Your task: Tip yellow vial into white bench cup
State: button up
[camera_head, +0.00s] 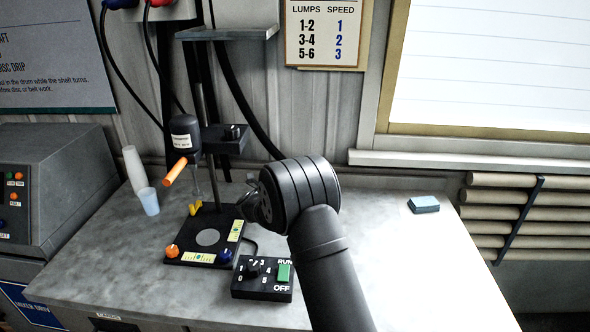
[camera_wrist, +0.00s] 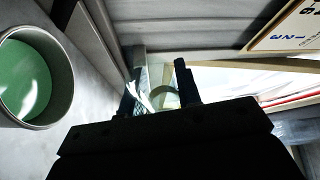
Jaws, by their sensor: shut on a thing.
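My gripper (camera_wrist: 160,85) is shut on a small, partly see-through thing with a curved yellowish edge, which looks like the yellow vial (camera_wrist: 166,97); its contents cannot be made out. In the head view my wrist is over the bench right of the disperser column, and it hides the fingertips and the vial. A pale, bluish-white cup (camera_head: 148,201) stands upright on the bench at the left, well left of my gripper and apart from it. A taller white stack of cups (camera_head: 133,168) stands just behind it.
The disperser (camera_head: 186,134) with an orange handle (camera_head: 175,172) stands between the cup and my arm. A control box (camera_head: 262,278) is in front. A vessel holding green liquid (camera_wrist: 62,80) is close at left in the wrist view.

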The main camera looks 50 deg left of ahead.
jog(key=shift+w+d+r, duration=0.3)
jog(key=shift+w+d, duration=0.45)
jog(key=shift+d, duration=0.25)
jog(key=shift+w+d+r, duration=0.25)
jog(key=shift+w+d, duration=0.5)
jog(key=shift+d, duration=0.25)
jog(key=r+m+g, duration=0.1)
jog(key=m+g, duration=0.1)
jog(key=m, duration=0.4)
jog(key=w+d+r+m+g+y, duration=0.1)
jog(key=m+g, duration=0.1)
jog(key=m, duration=0.3)
jog(key=d+r+m+g+y, duration=0.1)
jog(key=m+g, duration=0.2)
jog(key=m, duration=0.3)
jog(key=shift+w+d+r+m, duration=0.2)
jog(key=shift+w+r+m, duration=0.1)
jog(key=shift+w, duration=0.05)
